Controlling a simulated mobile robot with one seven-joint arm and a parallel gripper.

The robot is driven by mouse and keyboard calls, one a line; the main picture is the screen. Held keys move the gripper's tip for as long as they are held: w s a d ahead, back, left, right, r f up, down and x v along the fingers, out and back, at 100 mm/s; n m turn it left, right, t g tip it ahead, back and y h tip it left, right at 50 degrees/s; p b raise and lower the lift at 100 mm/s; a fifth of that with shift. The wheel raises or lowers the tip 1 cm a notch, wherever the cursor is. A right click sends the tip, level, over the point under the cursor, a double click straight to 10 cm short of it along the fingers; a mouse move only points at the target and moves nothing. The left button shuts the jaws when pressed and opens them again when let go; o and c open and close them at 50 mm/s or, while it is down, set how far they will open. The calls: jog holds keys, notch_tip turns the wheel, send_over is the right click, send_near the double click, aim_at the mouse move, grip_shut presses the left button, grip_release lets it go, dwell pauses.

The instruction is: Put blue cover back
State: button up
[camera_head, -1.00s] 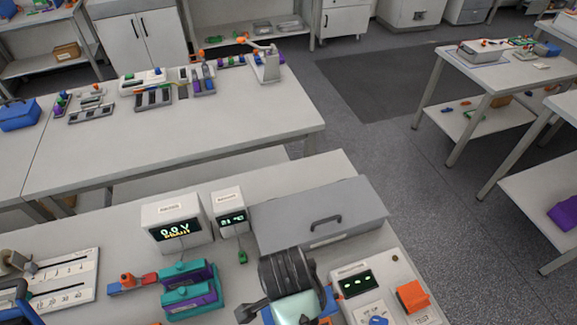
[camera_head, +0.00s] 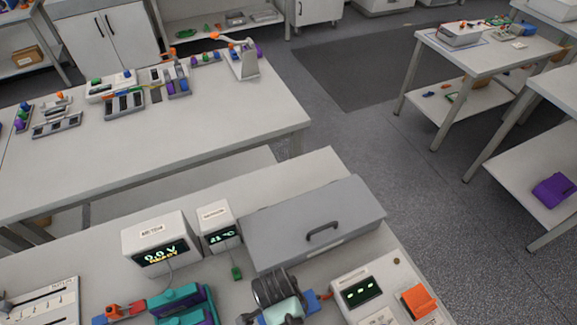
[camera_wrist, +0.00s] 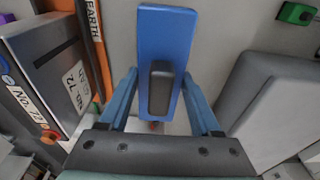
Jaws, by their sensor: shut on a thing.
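The blue cover (camera_wrist: 163,35) is a flat blue plate with a dark raised handle (camera_wrist: 160,90), seen in the wrist view. My gripper (camera_wrist: 160,82) is shut on this handle, with a blue finger at each side. In the head view my wrist (camera_head: 278,300) is at the bottom edge, in front of the grey lidded box. A bit of blue (camera_head: 309,302) shows beside it there, but I cannot tell whether it is the cover. The place where the cover belongs cannot be made out.
The grey box (camera_head: 315,222) with a dark handle stands close behind my wrist. A panel (camera_head: 358,291) with an orange button is at right; two display meters (camera_head: 157,243) and teal blocks (camera_head: 180,303) are at left. A labelled metal case (camera_wrist: 62,70) is left in the wrist view.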

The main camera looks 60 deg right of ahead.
jog(key=shift+f, duration=0.7)
jog(key=shift+f, duration=0.15)
jog(key=o, duration=1.5)
